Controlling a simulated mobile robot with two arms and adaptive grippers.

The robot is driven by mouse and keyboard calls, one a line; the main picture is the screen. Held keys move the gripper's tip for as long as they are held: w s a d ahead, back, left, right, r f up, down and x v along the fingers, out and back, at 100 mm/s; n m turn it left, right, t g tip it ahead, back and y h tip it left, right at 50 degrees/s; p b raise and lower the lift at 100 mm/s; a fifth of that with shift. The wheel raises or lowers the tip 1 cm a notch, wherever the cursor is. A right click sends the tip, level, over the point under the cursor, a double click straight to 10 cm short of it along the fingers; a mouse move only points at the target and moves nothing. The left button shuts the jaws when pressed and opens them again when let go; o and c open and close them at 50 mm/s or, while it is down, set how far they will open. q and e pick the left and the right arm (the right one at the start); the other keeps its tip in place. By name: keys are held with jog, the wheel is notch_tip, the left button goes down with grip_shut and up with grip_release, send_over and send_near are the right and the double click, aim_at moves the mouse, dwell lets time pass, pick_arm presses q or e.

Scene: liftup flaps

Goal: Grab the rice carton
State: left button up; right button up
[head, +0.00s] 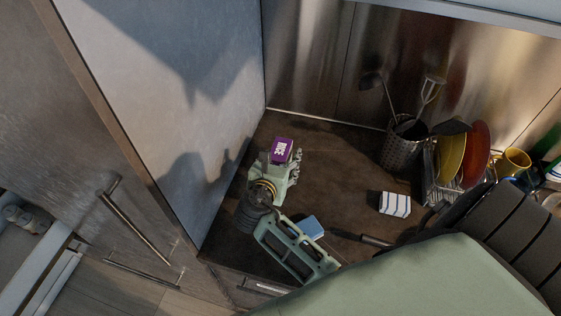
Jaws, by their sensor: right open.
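A small purple carton with a white label (282,149), which looks like the rice carton, stands on the dark brown counter near the left wall panel. My right gripper (281,160) is right at the carton, its jaws open, with the carton showing between or just beyond the fingers. Its lower part is hidden by the gripper, and I cannot tell whether the fingers touch it. My left gripper is not in view.
A blue sponge (311,227), a dark-handled utensil (376,240) and a striped block (395,204) lie on the counter (335,180). A metal utensil holder (402,146) and a rack with plates (451,157) stand at the right. A tall panel (170,90) bounds the left.

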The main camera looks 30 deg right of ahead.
grip_shut()
jog(key=shift+r, duration=0.1)
dwell(0.5)
